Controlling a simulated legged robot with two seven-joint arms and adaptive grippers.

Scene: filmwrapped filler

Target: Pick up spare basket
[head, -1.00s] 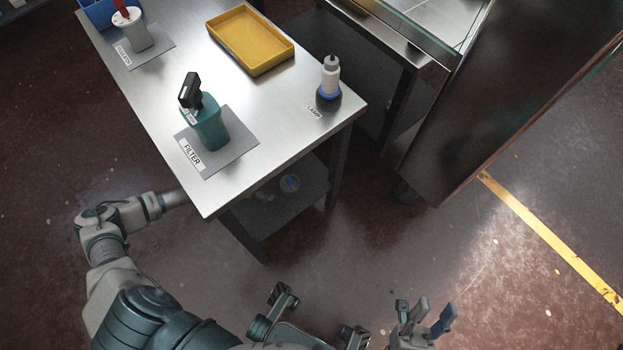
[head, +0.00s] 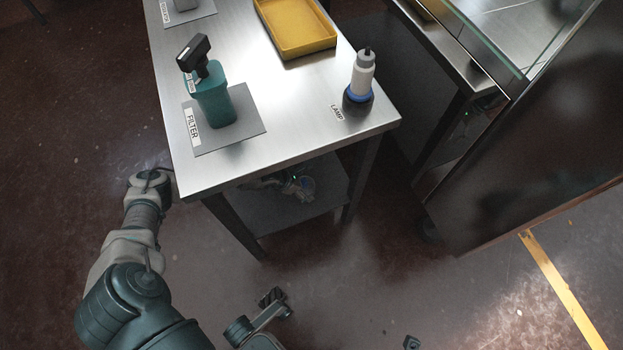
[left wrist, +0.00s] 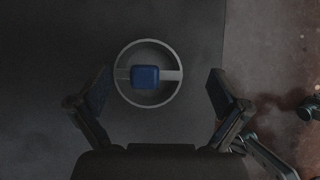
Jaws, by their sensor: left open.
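The basket, a round grey cup with a bar across its top and a blue square grip, is seen from straight above in the left wrist view (left wrist: 146,76). It stands on a dark shelf. My left gripper (left wrist: 158,92) is open, with one finger on each side of the basket and gaps between fingers and rim. In the head view the basket (head: 306,188) shows small and dim on the lower shelf, with my left gripper (head: 284,182) beside it, partly hidden under the tabletop.
The steel table (head: 225,170) stands over the shelf (head: 270,215). On it are a teal filter container (head: 214,100), a lamp-labelled bottle (head: 360,82) and a yellow tray (head: 300,45). A dark glass-topped cabinet (head: 530,130) stands at the right. The floor in front is clear.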

